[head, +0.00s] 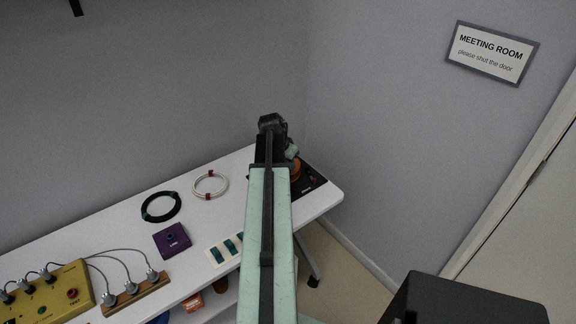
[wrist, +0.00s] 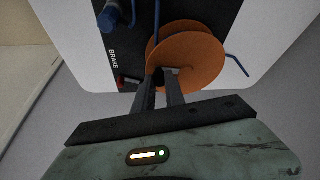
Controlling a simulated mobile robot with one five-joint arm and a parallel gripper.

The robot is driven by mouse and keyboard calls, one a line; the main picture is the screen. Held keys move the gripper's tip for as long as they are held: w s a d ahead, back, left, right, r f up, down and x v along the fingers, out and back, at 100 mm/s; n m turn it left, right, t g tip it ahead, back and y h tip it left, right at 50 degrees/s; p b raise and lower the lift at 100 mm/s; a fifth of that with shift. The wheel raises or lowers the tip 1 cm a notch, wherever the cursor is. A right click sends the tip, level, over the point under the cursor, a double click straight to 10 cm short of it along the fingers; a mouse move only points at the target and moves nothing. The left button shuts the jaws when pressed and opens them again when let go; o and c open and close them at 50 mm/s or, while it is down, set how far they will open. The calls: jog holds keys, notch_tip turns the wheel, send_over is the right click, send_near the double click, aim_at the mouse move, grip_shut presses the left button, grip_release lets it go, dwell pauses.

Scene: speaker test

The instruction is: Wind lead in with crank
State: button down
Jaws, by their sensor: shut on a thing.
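An orange reel (wrist: 187,48) sits on a black board (wrist: 113,68) marked BRAKE in the wrist view. A blue lead (wrist: 236,62) shows at the right of the reel, with its free part reaching past the board. My gripper (wrist: 162,80) is at the reel's near edge, its two dark fingers shut on the crank (wrist: 159,77), whose dark knob shows between them. A short grey bar runs from there across the reel's face. In the head view, the reel (head: 296,170) and board (head: 313,182) are partly hidden by my arm at the table's right end.
The white table (head: 325,200) carries a black coil (head: 146,212), a pale coil (head: 222,188), a purple box (head: 172,240), a yellow panel (head: 70,290) and plugs on a wooden strip (head: 150,287). A blue part (wrist: 108,18) and a red part (wrist: 127,83) are on the reel's board.

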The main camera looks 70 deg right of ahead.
jog(key=shift+d+n+t, duration=0.3)
jog(key=shift+n, duration=0.5)
jog(key=c, duration=1.4)
grip_release()
jog(key=shift+s, duration=0.1)
jog(key=shift+r, duration=0.1)
jog(key=p+v, duration=0.7)
jog(key=shift+a+r, duration=0.25)
jog(key=shift+r, duration=0.05)
